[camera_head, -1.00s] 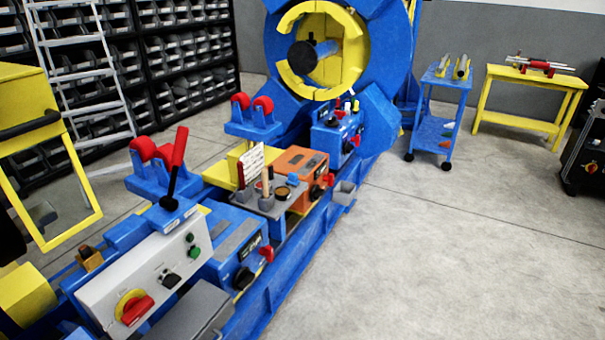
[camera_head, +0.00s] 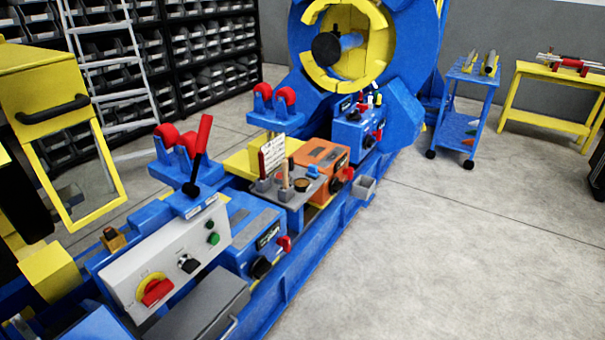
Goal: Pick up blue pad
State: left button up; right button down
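I cannot make out a blue pad for certain. A blue cart (camera_head: 481,77) stands at the back right, with small coloured pieces (camera_head: 470,136) on its lower shelf, too small to tell apart. The long blue machine bed (camera_head: 300,283) carries a small grey tool tray (camera_head: 294,206) with a white card (camera_head: 273,153) and several small items. Neither of my grippers is in view.
A grey control panel (camera_head: 170,258) with a red-and-yellow switch is in front. The big blue positioner ring (camera_head: 407,32) stands behind. A yellow bench (camera_head: 545,123) is at the far right. Black bin racks (camera_head: 187,60) and a ladder (camera_head: 105,75) stand left. The floor at right is clear.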

aim_at(312, 173)
jog(key=i+l+u, duration=0.15)
jog(key=u, duration=0.25)
jog(key=i+l+u, duration=0.25)
jog(key=u, duration=0.2)
jog(key=i+l, duration=0.15)
jog(key=l, duration=0.15)
jog(key=i+l+u, duration=0.15)
jog(key=l, duration=0.2)
jog(key=i+l, duration=0.2)
jog(key=i+l+u, duration=0.15)
jog(key=l, duration=0.3)
jog(key=i+l, duration=0.15)
jog(key=l, duration=0.2)
jog(key=i+l+u, duration=0.15)
jog(key=l, duration=0.2)
jog(key=i+l, duration=0.1)
jog(key=l, duration=0.25)
jog(key=u, duration=0.05)
